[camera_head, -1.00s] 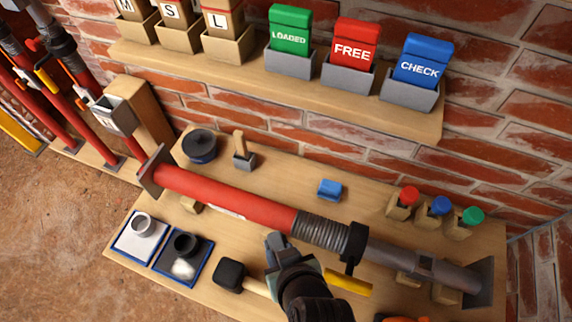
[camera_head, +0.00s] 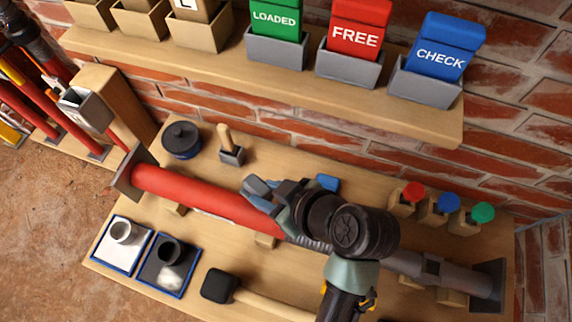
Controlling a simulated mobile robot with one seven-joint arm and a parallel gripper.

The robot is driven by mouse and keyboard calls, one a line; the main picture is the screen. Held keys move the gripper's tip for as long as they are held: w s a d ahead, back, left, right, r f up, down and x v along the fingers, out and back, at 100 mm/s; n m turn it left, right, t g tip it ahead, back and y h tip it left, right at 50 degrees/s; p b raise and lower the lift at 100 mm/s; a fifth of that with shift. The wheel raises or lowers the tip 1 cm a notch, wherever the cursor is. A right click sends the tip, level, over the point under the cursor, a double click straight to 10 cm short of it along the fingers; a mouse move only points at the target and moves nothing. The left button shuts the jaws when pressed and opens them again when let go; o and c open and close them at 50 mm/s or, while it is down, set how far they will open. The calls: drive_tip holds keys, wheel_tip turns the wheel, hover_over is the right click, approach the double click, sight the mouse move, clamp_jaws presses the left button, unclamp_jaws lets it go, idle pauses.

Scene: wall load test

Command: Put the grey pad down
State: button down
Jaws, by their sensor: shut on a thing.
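My gripper (camera_head: 260,194) is over the red prop tube (camera_head: 190,190), near the middle of the bench. It is shut on a small grey piece (camera_head: 256,185), which I take to be the grey pad. The fingers and wrist hide much of it, and I cannot tell whether it touches the tube or the bench. My arm covers the prop's threaded middle part.
A black tin (camera_head: 181,139) and a wooden-handled tool in a grey holder (camera_head: 231,153) stand at the back. A blue block (camera_head: 328,182) is partly behind my wrist. A mallet (camera_head: 220,285) and two blue-edged trays (camera_head: 104,255) (camera_head: 150,281) lie in front. The shelf (camera_head: 300,100) overhangs behind.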

drive_tip(key=w+d+p, duration=0.2)
drive_tip(key=w+d, duration=0.1)
drive_tip(key=w, duration=0.6)
wheel_tip(320, 180, down, 8)
drive_tip(key=shift+w+r, duration=0.1)
drive_tip(key=shift+r, duration=0.1)
wheel_tip(320, 180, down, 3)
drive_tip(key=shift+r, duration=0.15)
drive_tip(key=shift+w+d+f, duration=0.15)
drive_tip(key=shift+w+f, duration=0.25)
drive_tip(key=shift+f, duration=0.25)
drive_tip(key=shift+f, duration=0.15)
drive_tip(key=c, duration=0.5)
unclamp_jaws()
drive_tip(key=shift+c, duration=0.2)
